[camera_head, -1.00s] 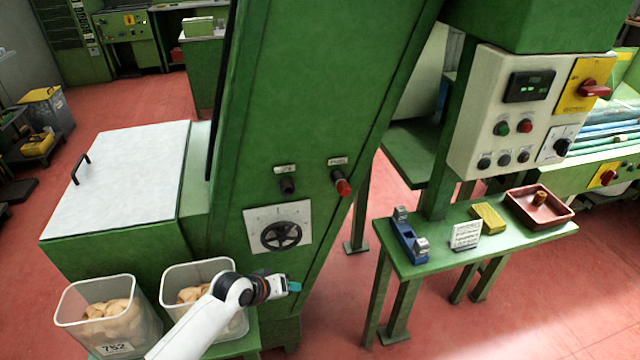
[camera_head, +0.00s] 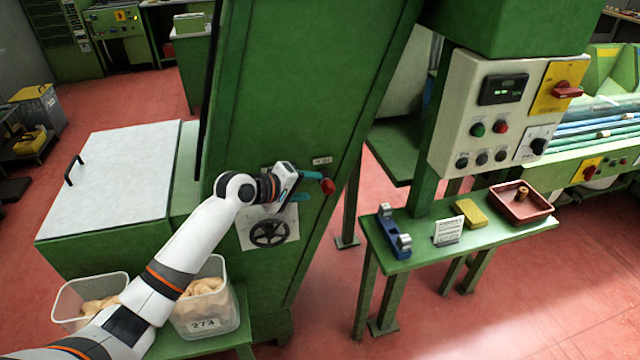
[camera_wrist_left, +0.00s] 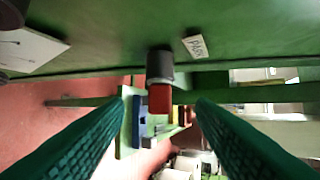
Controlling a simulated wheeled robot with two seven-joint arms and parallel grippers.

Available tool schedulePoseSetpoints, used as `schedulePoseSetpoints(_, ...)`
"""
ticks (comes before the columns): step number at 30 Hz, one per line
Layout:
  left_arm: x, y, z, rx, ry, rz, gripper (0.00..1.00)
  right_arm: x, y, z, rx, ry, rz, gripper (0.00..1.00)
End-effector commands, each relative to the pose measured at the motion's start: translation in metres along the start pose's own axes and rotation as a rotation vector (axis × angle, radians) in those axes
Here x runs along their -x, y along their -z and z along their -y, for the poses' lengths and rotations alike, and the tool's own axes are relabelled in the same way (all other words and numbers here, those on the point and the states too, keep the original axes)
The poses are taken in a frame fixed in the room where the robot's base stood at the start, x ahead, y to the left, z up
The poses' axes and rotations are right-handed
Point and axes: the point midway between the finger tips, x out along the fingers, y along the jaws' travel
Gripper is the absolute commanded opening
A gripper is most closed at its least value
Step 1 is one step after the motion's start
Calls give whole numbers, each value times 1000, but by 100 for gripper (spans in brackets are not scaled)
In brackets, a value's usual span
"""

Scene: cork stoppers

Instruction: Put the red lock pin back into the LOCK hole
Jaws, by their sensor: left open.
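The red lock pin (camera_head: 328,187) sticks out of a dark socket on the green column, under a small label (camera_head: 322,161). In the left wrist view the label (camera_wrist_left: 195,47) reads PARK and the red pin (camera_wrist_left: 159,98) points towards me from its dark collar (camera_wrist_left: 159,65). My left gripper (camera_head: 307,186) is open and close to the pin. In the left wrist view the pin shows between the two teal fingers, with a gap on each side; I cannot tell whether the tips reach it. The LOCK hole is hidden behind my left gripper. My right gripper is out of view.
A handwheel (camera_head: 268,234) on a white plate sits just below my left gripper. Clear bins of corks (camera_head: 207,322) stand below my left arm. A green bench (camera_head: 420,257) at right holds a blue fixture, a card, a yellow block and a red tray (camera_head: 548,208).

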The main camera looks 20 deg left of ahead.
Motion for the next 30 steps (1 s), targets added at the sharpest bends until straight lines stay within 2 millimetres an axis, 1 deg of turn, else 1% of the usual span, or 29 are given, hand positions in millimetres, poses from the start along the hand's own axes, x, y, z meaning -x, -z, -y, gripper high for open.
schedulePoseSetpoints(1, -10, -1, 1, 3, 1, 0, 51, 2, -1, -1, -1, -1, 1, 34)
schedulePoseSetpoints(3, -23, 0, 1, 3, 0, -1, 51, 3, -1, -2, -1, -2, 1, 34)
schedulePoseSetpoints(6, -38, 0, 1, 2, 0, 0, 51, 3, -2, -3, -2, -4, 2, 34)
schedulePoseSetpoints(9, -48, -1, 0, 0, 1, 1, 51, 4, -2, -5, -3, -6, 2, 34)
schedulePoseSetpoints(15, -57, 0, 0, -1, 0, 1, 51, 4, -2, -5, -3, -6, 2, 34)
schedulePoseSetpoints(22, -58, 0, 0, -2, 0, 1, 51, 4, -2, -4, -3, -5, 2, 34)
schedulePoseSetpoints(23, -58, 0, 0, -1, 0, 1, 49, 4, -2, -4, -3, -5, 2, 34)
schedulePoseSetpoints(30, -58, 0, -1, -1, 0, 1, 10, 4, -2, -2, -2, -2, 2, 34)
